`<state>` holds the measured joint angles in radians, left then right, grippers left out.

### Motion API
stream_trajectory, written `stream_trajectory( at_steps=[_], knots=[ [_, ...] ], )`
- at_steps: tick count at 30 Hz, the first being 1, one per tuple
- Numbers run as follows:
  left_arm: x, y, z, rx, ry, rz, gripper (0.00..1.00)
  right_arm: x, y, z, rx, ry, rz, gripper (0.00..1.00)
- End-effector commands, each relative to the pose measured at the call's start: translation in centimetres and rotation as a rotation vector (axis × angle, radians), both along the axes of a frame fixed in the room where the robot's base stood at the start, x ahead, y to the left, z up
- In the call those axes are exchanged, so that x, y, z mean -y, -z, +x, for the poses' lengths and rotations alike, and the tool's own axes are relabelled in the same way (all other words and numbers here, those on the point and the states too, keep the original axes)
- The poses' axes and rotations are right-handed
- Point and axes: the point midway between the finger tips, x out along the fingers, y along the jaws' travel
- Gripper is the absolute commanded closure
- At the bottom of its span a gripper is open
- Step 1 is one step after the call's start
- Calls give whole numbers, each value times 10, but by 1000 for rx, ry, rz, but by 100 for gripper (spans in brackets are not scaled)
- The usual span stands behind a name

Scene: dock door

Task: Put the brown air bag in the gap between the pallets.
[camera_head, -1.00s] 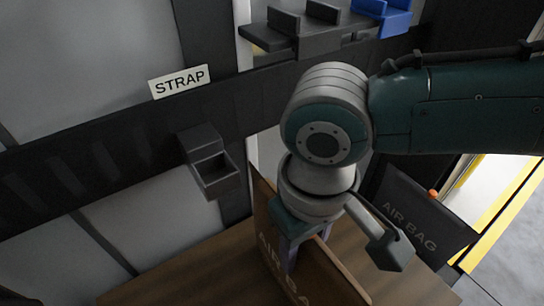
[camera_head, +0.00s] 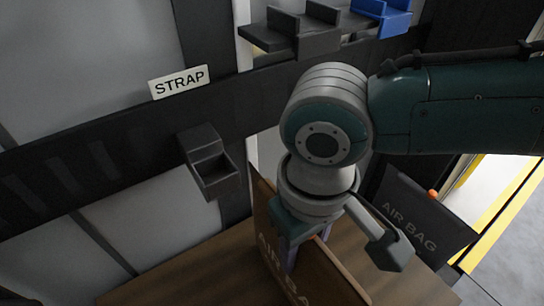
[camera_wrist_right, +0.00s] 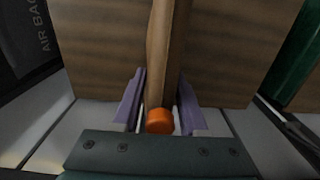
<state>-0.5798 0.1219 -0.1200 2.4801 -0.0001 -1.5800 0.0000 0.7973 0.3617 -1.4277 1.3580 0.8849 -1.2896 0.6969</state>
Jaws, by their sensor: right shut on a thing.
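The brown air bag (camera_head: 265,222) stands on edge under my right arm, its printed lettering partly cut off by the picture's bottom edge. My right gripper (camera_head: 289,258) points down and is shut on the bag's top edge. In the right wrist view, the purple fingers of the gripper (camera_wrist_right: 160,103) lie on both sides of the thin brown bag (camera_wrist_right: 163,50), with its orange valve (camera_wrist_right: 160,121) between them. I cannot make out the pallets or the gap between them. My left gripper is not in view.
A brown wood-grained surface (camera_head: 185,275) spreads below the bag. A dark air bag (camera_head: 408,222) with an orange valve stands to the right. A small dark holder (camera_head: 212,170) is on the wall under the STRAP sign (camera_head: 180,82). A dark rack (camera_head: 300,38) carries a blue part (camera_head: 383,15).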

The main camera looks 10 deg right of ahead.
Motion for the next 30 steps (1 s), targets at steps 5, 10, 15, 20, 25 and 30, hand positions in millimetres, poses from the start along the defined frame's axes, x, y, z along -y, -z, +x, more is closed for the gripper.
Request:
stream_trajectory(
  at_steps=[5,10,15,20,25,30],
  knots=[
    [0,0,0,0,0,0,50,0,-1,0,1,0,1,100],
    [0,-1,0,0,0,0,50,1,-7,-3,2,-1,2,100],
    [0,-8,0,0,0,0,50,1,-35,-3,3,-1,2,100],
    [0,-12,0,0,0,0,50,1,-70,-3,4,-1,4,100],
    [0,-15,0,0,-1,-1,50,13,-71,-34,-3,-2,0,100],
    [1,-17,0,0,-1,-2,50,30,-70,-80,-6,-2,-1,100]
  ],
)
